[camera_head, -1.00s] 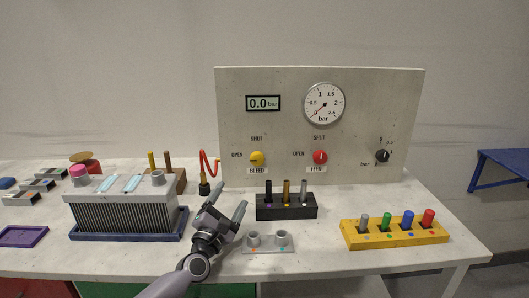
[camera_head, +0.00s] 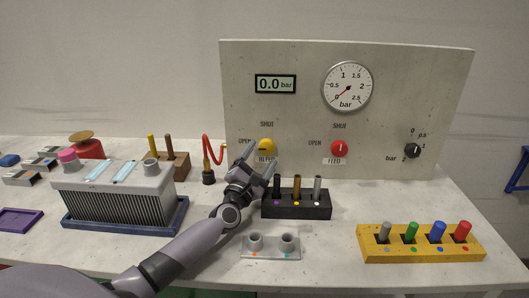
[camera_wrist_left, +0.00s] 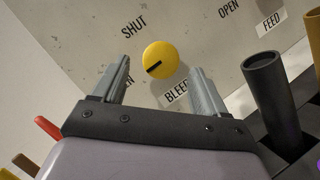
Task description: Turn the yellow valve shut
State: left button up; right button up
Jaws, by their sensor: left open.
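The yellow valve (camera_head: 266,146) is a round knob on the upright grey panel (camera_head: 400,75), between the words OPEN and SHUT and above the label BLEED. In the left wrist view the yellow valve (camera_wrist_left: 160,60) shows a dark pointer line aimed toward the partly hidden OPEN word. My left gripper (camera_head: 262,152) is open and empty in front of the valve. In the left wrist view its two fingers (camera_wrist_left: 160,85) stand to either side below the valve, apart from it. In the head view a finger covers part of the BLEED label. My right gripper is not in view.
A black block (camera_head: 320,208) with several upright pegs stands right beside my left gripper. A red FEED knob (camera_head: 339,149), a gauge (camera_head: 346,86) and a black dial (camera_head: 412,150) are on the panel. The yellow peg block (camera_head: 375,250) is farther right.

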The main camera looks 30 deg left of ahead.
aim_at(264, 150)
pick_arm(q)
jog(key=shift+b+x, duration=0.3)
jog(key=shift+x, duration=1.25)
jog(key=c, duration=1.1)
jog(key=shift+o, duration=0.3)
